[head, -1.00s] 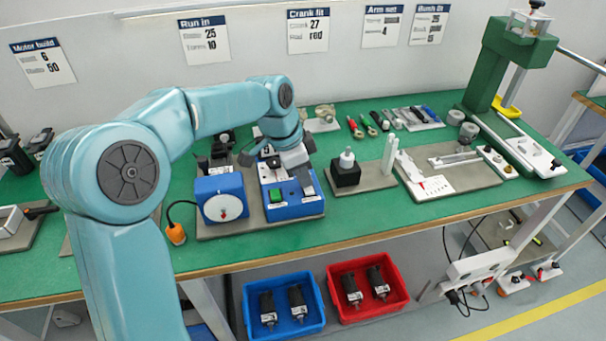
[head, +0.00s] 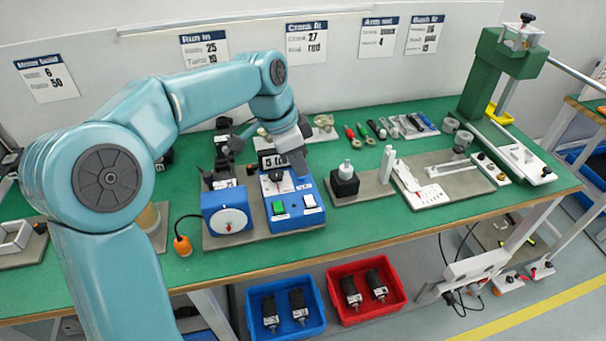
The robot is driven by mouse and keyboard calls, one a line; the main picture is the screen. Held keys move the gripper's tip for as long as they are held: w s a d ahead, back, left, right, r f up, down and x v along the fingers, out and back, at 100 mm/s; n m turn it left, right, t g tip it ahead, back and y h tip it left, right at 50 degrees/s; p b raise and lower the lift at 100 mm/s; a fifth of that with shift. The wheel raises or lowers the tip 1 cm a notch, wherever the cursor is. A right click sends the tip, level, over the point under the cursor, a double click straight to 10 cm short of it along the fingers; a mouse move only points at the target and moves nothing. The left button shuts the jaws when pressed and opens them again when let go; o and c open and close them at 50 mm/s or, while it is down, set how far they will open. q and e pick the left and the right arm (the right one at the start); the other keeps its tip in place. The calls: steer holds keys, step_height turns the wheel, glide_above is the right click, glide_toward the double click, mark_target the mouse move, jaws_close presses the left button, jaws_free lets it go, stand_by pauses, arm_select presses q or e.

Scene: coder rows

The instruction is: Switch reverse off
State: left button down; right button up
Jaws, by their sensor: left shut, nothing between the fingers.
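The blue control box (head: 292,222) stands on a grey plate at the front of the green bench. Its top carries a green button (head: 278,208), a white switch (head: 309,201) and a dark knob (head: 275,176). The small labels are too blurred to read, so I cannot tell which control is marked reverse or which way it is set. My left gripper (head: 298,170) is shut and empty, pointing down above the back right of the box, behind the white switch and apart from it. It hides part of the box's back edge. My right gripper is not in view.
A blue dial gauge (head: 227,212) stands left of the box, with an orange plug (head: 182,246) near it. A black block with a white knob (head: 345,180) stands to the right. Blue and red bins hold motors below the bench.

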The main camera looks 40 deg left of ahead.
arm_select(q)
steer(key=v, duration=0.5)
steer(key=shift+w+a+r+p, duration=0.15)
steer(key=shift+p, duration=0.25)
